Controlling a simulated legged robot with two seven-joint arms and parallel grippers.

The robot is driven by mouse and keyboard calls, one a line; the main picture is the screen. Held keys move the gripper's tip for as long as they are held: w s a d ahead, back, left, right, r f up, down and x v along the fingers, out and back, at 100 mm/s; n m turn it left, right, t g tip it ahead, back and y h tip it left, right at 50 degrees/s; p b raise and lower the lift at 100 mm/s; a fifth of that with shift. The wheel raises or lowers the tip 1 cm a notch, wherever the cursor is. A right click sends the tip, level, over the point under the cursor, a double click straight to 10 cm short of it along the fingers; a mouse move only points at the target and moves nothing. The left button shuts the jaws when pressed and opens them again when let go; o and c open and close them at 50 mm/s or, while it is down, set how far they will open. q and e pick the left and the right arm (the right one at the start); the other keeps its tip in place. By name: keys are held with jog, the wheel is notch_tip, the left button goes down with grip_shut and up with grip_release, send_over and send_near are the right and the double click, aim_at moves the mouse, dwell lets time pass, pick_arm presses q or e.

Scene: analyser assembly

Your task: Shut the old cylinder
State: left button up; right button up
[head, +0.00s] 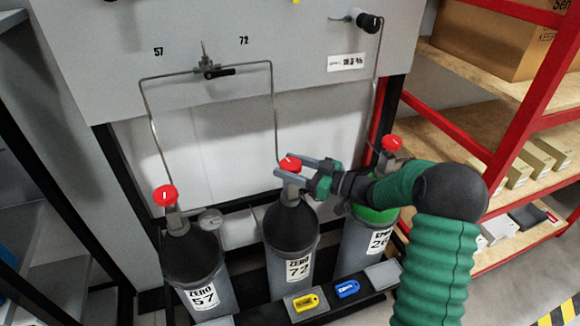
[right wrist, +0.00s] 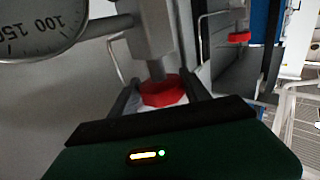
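Three gas cylinders stand in a row, each with a red knob on top. They are ZERO 57 (head: 190,262), ZERO 72 (head: 291,240) and a green-shouldered one (head: 368,232) marked 26, partly hidden by my right arm. My right gripper (head: 290,168) is at the red knob (head: 289,162) of cylinder 72, one finger on each side. The right wrist view shows this red knob (right wrist: 162,91) between the fingers. Whether they press on it I cannot tell. My left gripper is not in view.
A changeover valve (head: 207,68) with a black lever sits on the wall panel, piped towards 57 and 72. A gauge (head: 210,220) is beside cylinder 57. Yellow (head: 305,302) and blue (head: 346,289) tags lie in front. A red-framed shelf (head: 520,120) stands right.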

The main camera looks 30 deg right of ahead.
jog(key=c, duration=0.9)
